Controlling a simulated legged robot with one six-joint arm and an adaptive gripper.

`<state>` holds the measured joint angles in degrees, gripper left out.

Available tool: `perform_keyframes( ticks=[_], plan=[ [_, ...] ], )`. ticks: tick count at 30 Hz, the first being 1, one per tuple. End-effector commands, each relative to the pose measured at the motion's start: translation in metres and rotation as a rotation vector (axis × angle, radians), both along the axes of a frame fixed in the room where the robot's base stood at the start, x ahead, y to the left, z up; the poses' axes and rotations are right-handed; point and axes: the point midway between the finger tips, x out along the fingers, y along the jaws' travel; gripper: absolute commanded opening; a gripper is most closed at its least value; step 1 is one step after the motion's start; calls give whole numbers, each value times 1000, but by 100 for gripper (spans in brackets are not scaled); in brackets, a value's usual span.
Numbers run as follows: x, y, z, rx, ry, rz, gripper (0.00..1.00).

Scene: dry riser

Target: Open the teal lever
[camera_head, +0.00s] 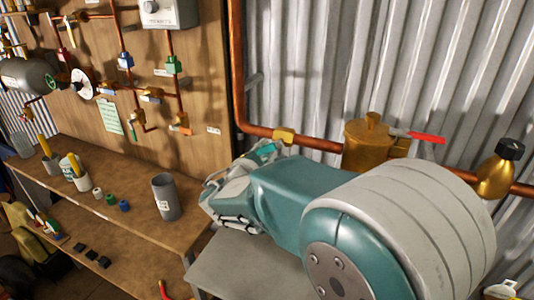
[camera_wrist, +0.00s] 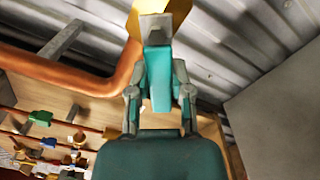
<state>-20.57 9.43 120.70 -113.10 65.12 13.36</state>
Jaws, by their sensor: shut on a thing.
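The teal lever (camera_wrist: 158,80) hangs from a brass valve (camera_wrist: 150,22) in the wrist view, pointing down toward my palm. My gripper (camera_wrist: 159,92) has one grey finger on each side of the lever and is shut on it. In the head view my gripper (camera_head: 238,190) is low in front of the copper pipe, left of my arm's large grey and teal housing. The lever is hard to separate from my teal gripper parts there, and the brass fitting (camera_head: 284,135) on the pipe shows just above.
A copper pipe (camera_head: 236,75) runs down the corrugated wall and bends right. A brass valve with a red lever (camera_head: 427,137) and a black-knobbed brass valve (camera_head: 497,168) are to the right. A workbench (camera_head: 140,205) with a grey cup (camera_head: 167,197) stands left.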

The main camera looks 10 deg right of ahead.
Motion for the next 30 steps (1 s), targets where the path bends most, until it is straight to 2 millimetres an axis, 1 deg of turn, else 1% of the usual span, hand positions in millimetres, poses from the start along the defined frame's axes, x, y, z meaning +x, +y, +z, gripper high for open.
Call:
perform_keyframes(
  ticks=[6,15,22,30],
  plan=[
    [3,3,7,162,-117,3,0],
    [4,4,15,344,-248,2,0],
    [4,4,19,427,-307,1,0],
    [3,4,20,464,-332,0,0]
  ],
)
